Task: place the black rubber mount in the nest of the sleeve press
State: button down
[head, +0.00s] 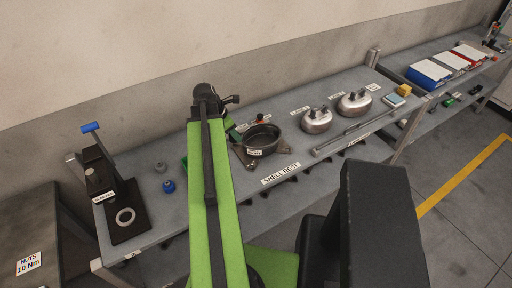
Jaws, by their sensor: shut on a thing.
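The sleeve press (99,176) stands at the left end of the grey bench, with a black frame and base and a blue handle raised at its top. A pale ring (125,216) lies on the front of its base, around a dark centre that looks like the nest. I see no black rubber mount there. My green arm rises through the middle of the picture to a black joint. My gripper does not show; the arm seems to hide it. I cannot pick out the black rubber mount anywhere.
Right of the press are a grey part (160,167) and a blue part (168,186). Beyond my arm, a dark shell (262,137) sits on the shell rest, with two silver domes (317,120) (354,104) farther right. A dark nuts table (30,225) stands front left.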

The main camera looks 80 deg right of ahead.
aim_at(238, 155)
notch_tip(238, 155, down, 10)
jog(key=b, duration=0.9)
jog(key=shift+w+a+f+b, duration=0.1)
jog(key=shift+w+f+b, duration=0.05)
jog(key=shift+b, duration=0.2)
jog(key=shift+r, duration=0.25)
jog(key=shift+f, duration=0.2)
jog(key=c, duration=0.9)
grip_release()
jog(key=shift+o, duration=0.2)
jog(key=shift+r, duration=0.1)
